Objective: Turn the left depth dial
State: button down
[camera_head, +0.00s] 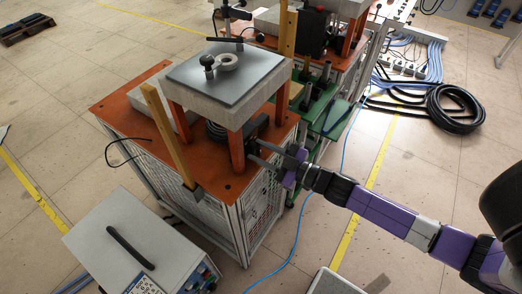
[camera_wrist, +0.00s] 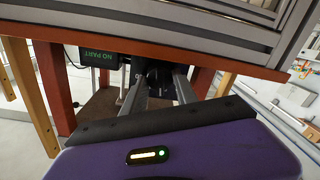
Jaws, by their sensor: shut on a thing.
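The machine with the orange top (camera_head: 112,101) has orange posts and a grey upper plate (camera_head: 225,75). My purple arm reaches in from the right, and my gripper (camera_head: 256,153) is level with the gap under the plate, at the machine's right side. In the wrist view, the two grey fingers of my gripper (camera_wrist: 158,88) are closed on a small black dial (camera_wrist: 157,73). The fingers cover part of the dial, so its markings and angle cannot be read. The dial cannot be made out in the head view.
A dark display reading "NO PART" (camera_wrist: 97,56) sits left of the dial in the wrist view. Orange posts (camera_wrist: 55,85) stand close beside my gripper. A grey box (camera_head: 140,245) stands at front left; black hose coils (camera_head: 455,108) lie on the floor.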

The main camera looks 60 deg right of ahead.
jog(key=shift+a+n, duration=0.1)
jog(key=shift+n, duration=0.9)
jog(key=c, duration=1)
grip_release()
jog(key=shift+o, duration=0.2)
jog(key=s+b, duration=0.1)
jog(key=s, duration=0.6)
jog(key=shift+s+d, duration=0.25)
jog(key=shift+s, duration=0.15)
jog(key=shift+r, duration=0.1)
